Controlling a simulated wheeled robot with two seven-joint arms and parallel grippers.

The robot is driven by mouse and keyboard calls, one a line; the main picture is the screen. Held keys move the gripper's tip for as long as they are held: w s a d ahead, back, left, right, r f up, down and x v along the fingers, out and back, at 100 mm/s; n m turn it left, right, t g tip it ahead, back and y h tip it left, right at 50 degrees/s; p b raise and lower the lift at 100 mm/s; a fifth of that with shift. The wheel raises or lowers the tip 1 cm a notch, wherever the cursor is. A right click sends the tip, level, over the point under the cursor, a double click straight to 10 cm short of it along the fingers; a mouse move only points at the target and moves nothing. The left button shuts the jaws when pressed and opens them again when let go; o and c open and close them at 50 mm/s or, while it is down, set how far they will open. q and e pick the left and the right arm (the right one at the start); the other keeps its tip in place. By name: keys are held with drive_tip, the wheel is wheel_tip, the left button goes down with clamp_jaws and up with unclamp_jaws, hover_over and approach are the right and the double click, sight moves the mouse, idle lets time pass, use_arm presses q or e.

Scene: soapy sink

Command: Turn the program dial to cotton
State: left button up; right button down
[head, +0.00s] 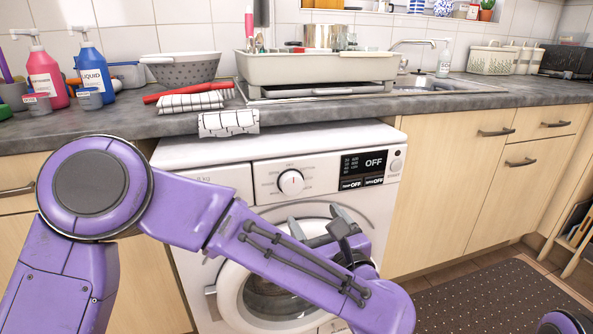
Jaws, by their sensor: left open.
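The white washing machine (205,155) stands under the counter. Its round white program dial (291,182) is on the front panel, left of the dark display (364,165) that reads OFF. The print around the dial is too small to read. My left gripper (317,222) is in front of the machine, below and slightly right of the dial. It is open with nothing between its fingers, and apart from the dial. My left forearm hides part of the round door (235,285). Only a small purple piece of my right arm shows at the bottom right; its gripper is out of view.
A checkered cloth (228,122) hangs over the counter's edge above the machine. The counter holds a basin (315,67), a colander (181,68), a pink bottle (46,75) and a blue bottle (95,70). Wooden cabinets (450,190) flank the machine. A dark mat (490,300) lies on the floor.

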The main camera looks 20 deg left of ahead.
sight(294, 186)
use_arm(q)
drive_tip(key=shift+n, duration=0.8)
drive_tip(key=x, duration=0.3)
drive_tip(key=b+x, duration=0.1)
drive_tip(key=x, duration=0.2)
drive_tip(key=r+x, duration=0.1)
drive_tip(key=x, duration=0.3)
drive_tip(key=shift+a, duration=0.2)
drive_tip(key=shift+s, duration=0.1)
drive_tip(key=c, duration=1)
drive_tip(key=shift+c, duration=0.2)
